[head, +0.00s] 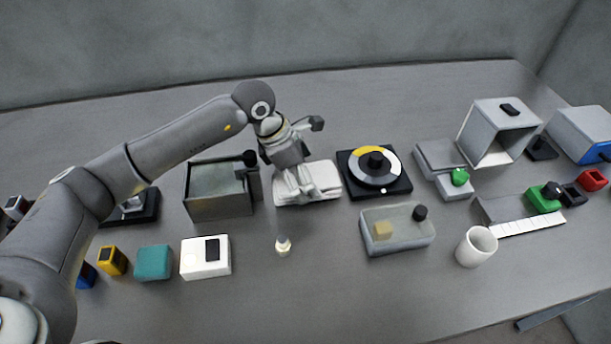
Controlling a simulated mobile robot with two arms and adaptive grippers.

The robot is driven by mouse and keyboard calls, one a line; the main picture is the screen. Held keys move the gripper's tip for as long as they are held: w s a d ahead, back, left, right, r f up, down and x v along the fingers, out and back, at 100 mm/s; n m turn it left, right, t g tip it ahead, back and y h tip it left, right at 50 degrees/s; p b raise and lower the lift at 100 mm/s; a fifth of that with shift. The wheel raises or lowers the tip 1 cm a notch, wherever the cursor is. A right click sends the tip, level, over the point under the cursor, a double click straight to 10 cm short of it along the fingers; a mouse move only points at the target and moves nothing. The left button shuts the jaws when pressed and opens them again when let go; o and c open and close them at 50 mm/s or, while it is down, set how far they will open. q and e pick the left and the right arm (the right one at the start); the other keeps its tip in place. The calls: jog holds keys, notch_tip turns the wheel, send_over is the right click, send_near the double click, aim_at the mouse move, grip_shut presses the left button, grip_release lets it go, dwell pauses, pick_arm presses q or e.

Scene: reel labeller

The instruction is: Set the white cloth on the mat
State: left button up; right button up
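The white cloth (323,181) looks like a folded pad lying on the table near the middle of the head view. My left gripper (298,193) points down over the cloth's left part, and its fingers hide some of it. The fingers seem at or very near the cloth; I cannot tell whether they are open or closed on it. I cannot make out a mat for certain. My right gripper is not in view.
A grey open box (219,207) stands close left of the cloth, and a black turntable unit (403,184) close right. A clear tray (399,246), a small bottle (283,246), a white box (206,258) and a white cup (476,247) stand nearer the front. The front middle is clear.

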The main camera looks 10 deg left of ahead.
pick_arm(q)
jog(key=b+v, duration=0.2)
jog(key=v, duration=0.9)
